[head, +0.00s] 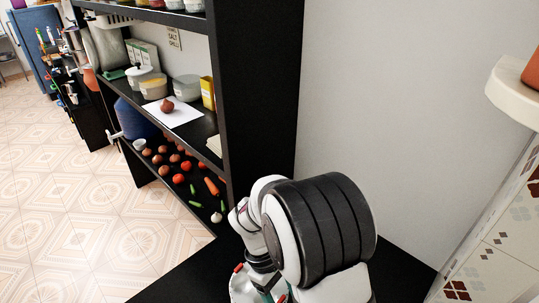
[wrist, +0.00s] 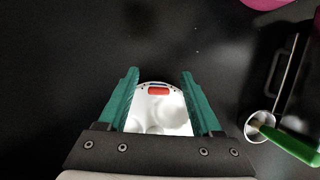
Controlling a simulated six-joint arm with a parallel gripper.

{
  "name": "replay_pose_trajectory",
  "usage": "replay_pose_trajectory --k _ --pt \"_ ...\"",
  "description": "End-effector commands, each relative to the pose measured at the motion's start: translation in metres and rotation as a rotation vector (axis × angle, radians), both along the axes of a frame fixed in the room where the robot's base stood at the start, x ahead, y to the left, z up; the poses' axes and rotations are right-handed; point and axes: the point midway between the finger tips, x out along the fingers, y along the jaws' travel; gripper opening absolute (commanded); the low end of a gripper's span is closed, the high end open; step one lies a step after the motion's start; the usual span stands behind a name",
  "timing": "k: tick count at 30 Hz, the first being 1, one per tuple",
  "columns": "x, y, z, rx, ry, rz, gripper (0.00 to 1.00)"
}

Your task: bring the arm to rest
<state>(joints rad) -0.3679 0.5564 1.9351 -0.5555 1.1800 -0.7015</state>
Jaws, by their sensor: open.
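My gripper (wrist: 160,74) shows in the wrist view with its two green fingers wide apart and nothing held between them. Beyond the fingers lies a white rounded part with a red patch, which looks like part of my own body. The gripper points down over a black surface (wrist: 70,60). In the head view my arm is folded at the bottom centre, and its large dark joint hides much of what is behind it. The gripper's fingers cannot be made out clearly there.
A black shelf unit (head: 261,80) stands left of my arm, with vegetables on its lower shelf (head: 185,172) and pots above. A pale wall is behind. In the wrist view, a white-rimmed round thing (wrist: 256,122) and a green handle (wrist: 290,146) lie at right; a pink edge (wrist: 265,3) shows at top.

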Motion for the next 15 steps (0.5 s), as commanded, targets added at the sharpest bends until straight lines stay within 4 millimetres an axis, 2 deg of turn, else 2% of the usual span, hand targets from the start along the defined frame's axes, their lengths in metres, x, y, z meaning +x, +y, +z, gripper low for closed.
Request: replay_pose_trajectory --k 11,15 --pt "0.004 0.003 0.006 0.001 -0.004 0.001 0.66" --pt "0.01 0.011 0.03 0.002 -0.007 0.002 0.66"
